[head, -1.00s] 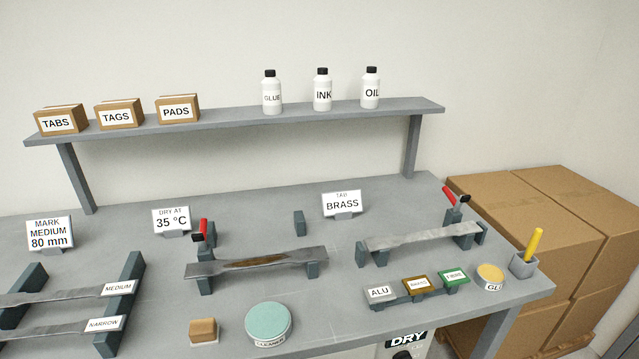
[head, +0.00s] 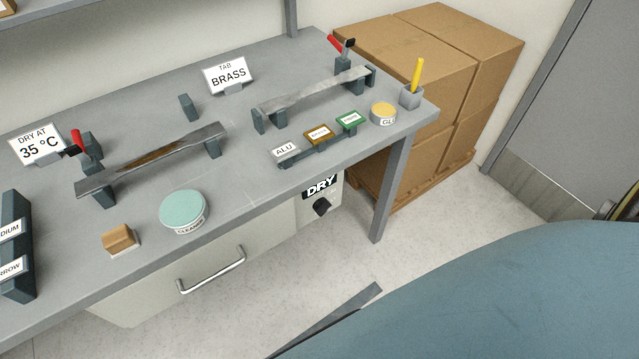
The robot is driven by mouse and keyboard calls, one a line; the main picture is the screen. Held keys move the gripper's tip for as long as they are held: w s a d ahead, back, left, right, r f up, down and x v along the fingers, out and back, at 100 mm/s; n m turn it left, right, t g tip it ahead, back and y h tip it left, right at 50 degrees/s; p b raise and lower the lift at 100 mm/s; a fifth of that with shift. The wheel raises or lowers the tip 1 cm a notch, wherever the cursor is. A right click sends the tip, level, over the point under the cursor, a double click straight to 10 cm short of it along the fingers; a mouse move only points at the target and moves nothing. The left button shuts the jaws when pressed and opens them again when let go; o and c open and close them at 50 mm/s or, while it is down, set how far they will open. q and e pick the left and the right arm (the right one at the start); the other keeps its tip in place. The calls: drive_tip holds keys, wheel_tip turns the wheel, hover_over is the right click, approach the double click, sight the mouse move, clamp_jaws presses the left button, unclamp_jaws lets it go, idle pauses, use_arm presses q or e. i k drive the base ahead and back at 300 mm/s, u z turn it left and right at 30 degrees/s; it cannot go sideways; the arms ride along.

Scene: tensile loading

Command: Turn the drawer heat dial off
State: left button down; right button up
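The heat dial (head: 321,207) is a black knob on a pale panel under the bench's front edge, just below the black DRY label (head: 319,187). Its pointer setting is too small to read. The drawer (head: 200,277) with a silver bar handle (head: 212,271) is left of the panel and looks shut. Neither of my grippers shows in the head view. A large blue-grey surface fills the lower right, and I cannot tell if it is part of me.
The grey bench (head: 240,190) holds specimen stands, a green CLEANER tin (head: 183,211), a tan block (head: 120,239) and a BRASS sign (head: 229,76). A bench leg (head: 393,190) stands right of the dial. Cardboard boxes (head: 420,60) are stacked behind it. Pale floor is open before the panel.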

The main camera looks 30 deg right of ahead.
sight(321, 206)
drive_tip(key=z, duration=1)
